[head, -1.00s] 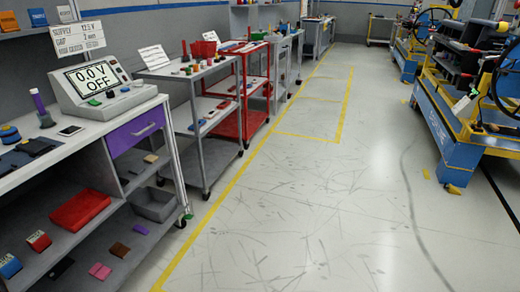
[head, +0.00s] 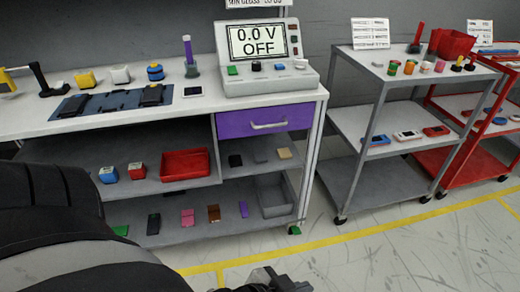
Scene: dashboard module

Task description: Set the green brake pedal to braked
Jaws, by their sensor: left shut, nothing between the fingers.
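The green brake pedal (head: 294,230) is a small green piece at the foot of the workbench's right front leg, just above the floor. It is too small to tell whether it is up or down. My left gripper (head: 275,284) shows at the bottom edge, partly cut off by the frame. It is shut and empty, below and slightly left of the pedal in the picture, apart from it. My left arm fills the lower left. My right gripper is not in view.
The workbench (head: 90,129) has a purple drawer (head: 262,121), a voltage console (head: 262,60) and shelves with trays and small boxes. A grey cart (head: 352,127) and a red cart (head: 440,163) stand to the right. The floor (head: 400,262) right of the gripper is clear, with yellow lines.

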